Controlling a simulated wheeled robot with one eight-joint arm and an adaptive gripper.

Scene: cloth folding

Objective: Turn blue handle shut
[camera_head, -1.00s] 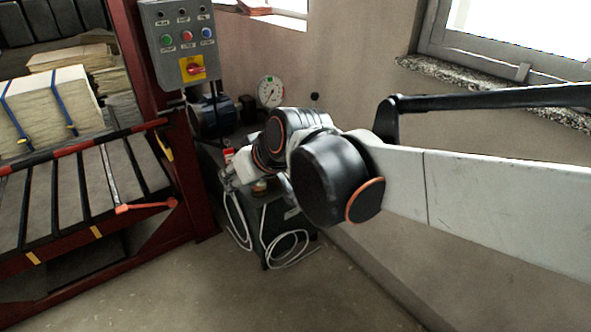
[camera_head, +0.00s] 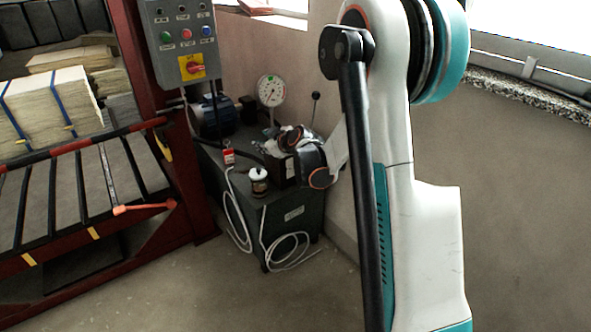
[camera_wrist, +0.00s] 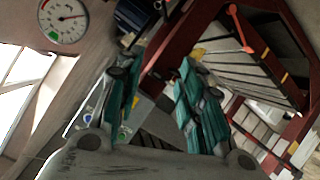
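I cannot make out a blue handle in either view. A thin dark lever with a round knob (camera_head: 315,97) stands upright behind the pump unit, by the wall. A blue motor (camera_head: 217,117) sits on top of the unit; it also shows in the wrist view (camera_wrist: 140,14). My gripper (camera_wrist: 156,75) shows in the wrist view with two teal fingers apart and nothing seen held between them. In the head view my wrist joints are over the right side of the unit, and my gripper's fingers cannot be made out there.
A pressure gauge (camera_head: 271,90) stands behind the unit. A grey control box (camera_head: 184,40) hangs on the red press frame (camera_head: 150,95) at left. An orange-ended lever (camera_head: 145,208) sticks out from the press. White hoses (camera_head: 288,250) hang down the front. Floor in front is clear.

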